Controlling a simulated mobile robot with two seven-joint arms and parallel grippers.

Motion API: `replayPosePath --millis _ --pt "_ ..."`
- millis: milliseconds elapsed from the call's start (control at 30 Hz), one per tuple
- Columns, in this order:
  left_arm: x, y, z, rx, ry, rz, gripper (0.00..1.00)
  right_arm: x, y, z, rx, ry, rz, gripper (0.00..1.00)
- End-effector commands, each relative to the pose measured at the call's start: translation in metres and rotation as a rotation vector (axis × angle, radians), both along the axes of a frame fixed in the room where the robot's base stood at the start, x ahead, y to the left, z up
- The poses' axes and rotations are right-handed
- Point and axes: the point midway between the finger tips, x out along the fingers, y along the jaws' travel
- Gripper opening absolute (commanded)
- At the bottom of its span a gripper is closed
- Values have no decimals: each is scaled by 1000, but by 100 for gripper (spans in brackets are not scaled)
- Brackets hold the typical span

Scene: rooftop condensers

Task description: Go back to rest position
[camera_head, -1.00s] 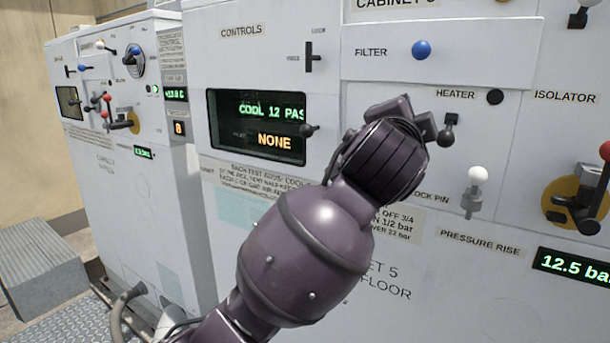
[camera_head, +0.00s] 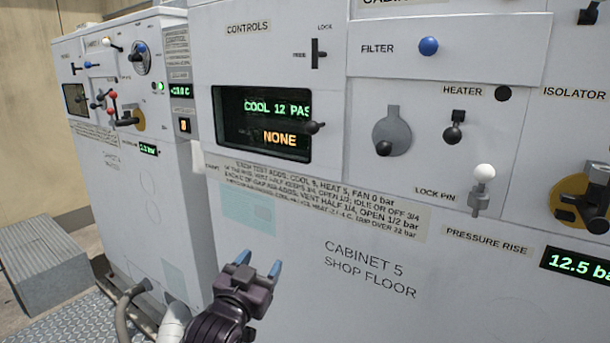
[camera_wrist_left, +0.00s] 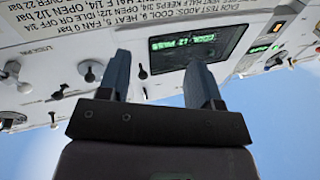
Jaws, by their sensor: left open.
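My left gripper (camera_head: 254,268) is low in the head view, in front of the lower face of the white cabinet marked Cabinet 5 (camera_head: 290,290). Its two blue-grey fingers are apart and nothing is between them. In the left wrist view the same open fingers (camera_wrist_left: 164,85) show against the cabinet front, which appears upside down. The gripper looks clear of the knobs and the display. My right gripper is in neither view.
The cabinet carries a display (camera_head: 262,124) reading COOL 12 and NONE, a grey rotary lever (camera_head: 391,132), a blue filter knob (camera_head: 428,46), a white-topped lock pin (camera_head: 482,182) and an isolator handle (camera_head: 585,205). A second cabinet (camera_head: 120,195) and a grey block (camera_head: 42,258) stand at left.

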Motion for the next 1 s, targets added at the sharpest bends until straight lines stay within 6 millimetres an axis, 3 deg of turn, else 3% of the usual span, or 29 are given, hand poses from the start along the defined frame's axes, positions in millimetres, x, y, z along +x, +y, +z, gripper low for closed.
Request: replayPosePath --millis 33,267,467,600,800,1000 --pt "-9 17 -26 -13 37 23 59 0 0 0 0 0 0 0" --pt "-61 83 -124 -40 188 124 59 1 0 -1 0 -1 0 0" --pt "-128 134 -205 -18 354 215 59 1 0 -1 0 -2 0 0" --pt "-185 164 -256 7 479 273 59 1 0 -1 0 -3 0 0" --pt "-253 185 -302 30 613 320 59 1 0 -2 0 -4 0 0" --pt "-279 190 -317 34 662 334 59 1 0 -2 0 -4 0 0"
